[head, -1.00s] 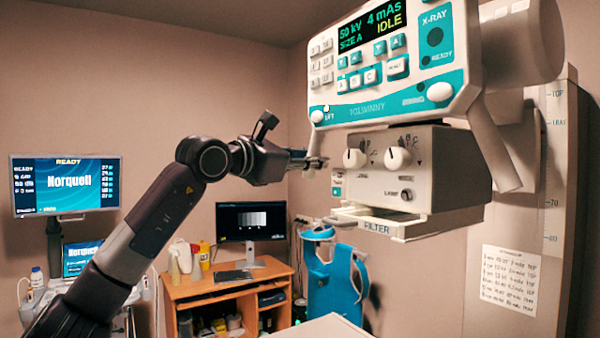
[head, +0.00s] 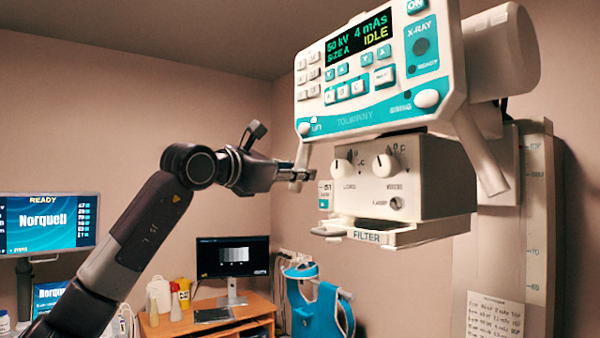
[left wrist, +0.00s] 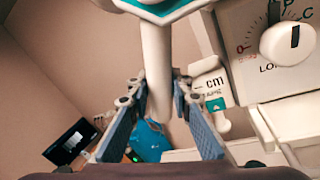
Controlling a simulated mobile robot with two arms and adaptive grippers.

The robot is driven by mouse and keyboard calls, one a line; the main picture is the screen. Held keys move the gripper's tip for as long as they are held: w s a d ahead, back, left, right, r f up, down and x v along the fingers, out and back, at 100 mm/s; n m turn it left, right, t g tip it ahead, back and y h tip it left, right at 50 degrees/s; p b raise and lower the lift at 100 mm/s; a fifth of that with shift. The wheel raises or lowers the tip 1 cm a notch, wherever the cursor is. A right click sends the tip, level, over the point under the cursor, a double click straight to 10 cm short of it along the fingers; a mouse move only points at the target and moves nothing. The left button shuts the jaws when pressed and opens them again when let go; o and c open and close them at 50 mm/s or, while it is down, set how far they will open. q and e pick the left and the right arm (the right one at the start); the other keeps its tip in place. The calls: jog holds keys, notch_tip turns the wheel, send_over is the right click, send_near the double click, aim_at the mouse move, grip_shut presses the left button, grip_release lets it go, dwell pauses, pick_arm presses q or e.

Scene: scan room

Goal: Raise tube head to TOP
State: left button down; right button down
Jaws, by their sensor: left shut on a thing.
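The tube head (head: 450,188) is a cream box on the wall column, with two dials and a label reading FILTER. Its teal-and-white control panel (head: 445,92) reads 50 kV, 4 mAs, IDLE. My left gripper (head: 300,175) is at the lower left of the panel, at the white handle bar (head: 303,158). In the left wrist view the white bar (left wrist: 156,65) runs between the two fingers, and the gripper is shut on it. My right gripper is not in view.
The column (head: 536,200) with a height scale stands behind the tube head at right; its marks are blurred. A wooden desk (head: 160,325) with a monitor (head: 232,257) and a blue apron (head: 318,310) are lower in the background. The air left of the tube head holds my left arm.

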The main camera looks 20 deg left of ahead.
pick_arm(q)
jog(key=c, duration=2)
grip_release()
jog(key=shift+f, duration=0.1)
jog(key=shift+s+a, duration=0.1)
jog(key=v, duration=1.1)
jog(key=shift+s+a, duration=0.1)
jog(key=shift+s, duration=0.25)
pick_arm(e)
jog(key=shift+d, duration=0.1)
